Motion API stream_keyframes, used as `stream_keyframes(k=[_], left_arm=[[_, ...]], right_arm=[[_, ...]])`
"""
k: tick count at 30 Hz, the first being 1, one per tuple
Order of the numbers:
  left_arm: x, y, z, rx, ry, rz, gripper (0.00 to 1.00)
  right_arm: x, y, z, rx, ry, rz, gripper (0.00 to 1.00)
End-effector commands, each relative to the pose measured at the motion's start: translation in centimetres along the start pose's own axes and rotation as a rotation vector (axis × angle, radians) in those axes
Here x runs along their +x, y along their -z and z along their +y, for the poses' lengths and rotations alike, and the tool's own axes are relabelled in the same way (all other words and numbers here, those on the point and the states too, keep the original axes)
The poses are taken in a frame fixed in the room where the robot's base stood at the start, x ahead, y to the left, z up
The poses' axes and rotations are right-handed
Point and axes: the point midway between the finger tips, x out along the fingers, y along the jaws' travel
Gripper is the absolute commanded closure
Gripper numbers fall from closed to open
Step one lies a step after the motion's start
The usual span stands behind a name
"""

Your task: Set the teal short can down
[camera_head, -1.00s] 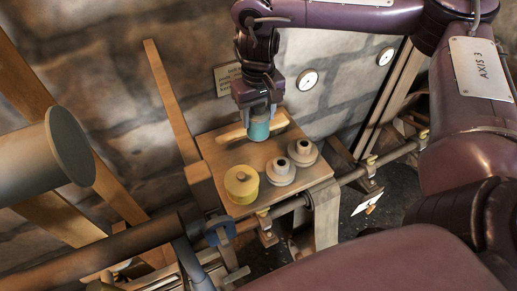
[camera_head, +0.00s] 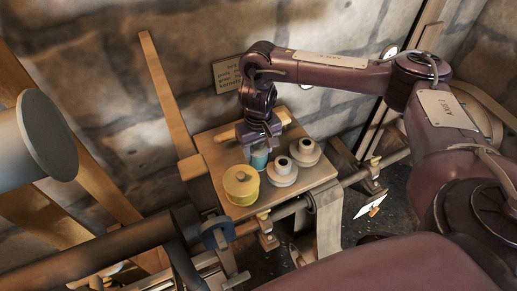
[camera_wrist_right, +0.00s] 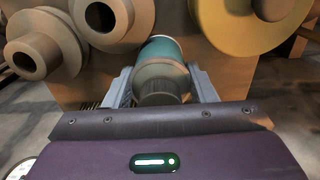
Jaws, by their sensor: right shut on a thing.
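The teal short can (camera_head: 259,158) is between the fingers of my right gripper (camera_head: 260,150), over the small wooden table (camera_head: 219,157). In the right wrist view the teal can (camera_wrist_right: 162,50) sits between the two grey fingers of my right gripper (camera_wrist_right: 161,88), which is shut on it. I cannot tell whether the can's base touches the tabletop. My left gripper is not in view.
A wooden bar (camera_head: 284,117) lies at the table's back.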

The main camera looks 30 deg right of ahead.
Motion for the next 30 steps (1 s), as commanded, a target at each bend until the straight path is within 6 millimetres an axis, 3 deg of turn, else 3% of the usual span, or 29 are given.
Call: stream_keyframes(k=[8,9,13,23,30], left_arm=[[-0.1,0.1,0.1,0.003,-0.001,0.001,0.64],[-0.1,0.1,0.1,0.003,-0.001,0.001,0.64],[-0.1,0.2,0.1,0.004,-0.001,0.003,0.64],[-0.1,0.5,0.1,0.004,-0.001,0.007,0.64],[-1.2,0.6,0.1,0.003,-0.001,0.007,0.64]], right_arm=[[0.2,0.0,0.0,0.000,0.000,0.000,0.74],[0.2,0.0,0.0,-0.001,0.000,0.001,0.45],[0.2,0.0,0.0,-0.001,0.000,0.001,0.28],[-0.1,0.0,0.0,0.000,0.000,0.001,0.27],[-3.6,0.2,0.0,-0.001,-0.001,0.007,0.27]])
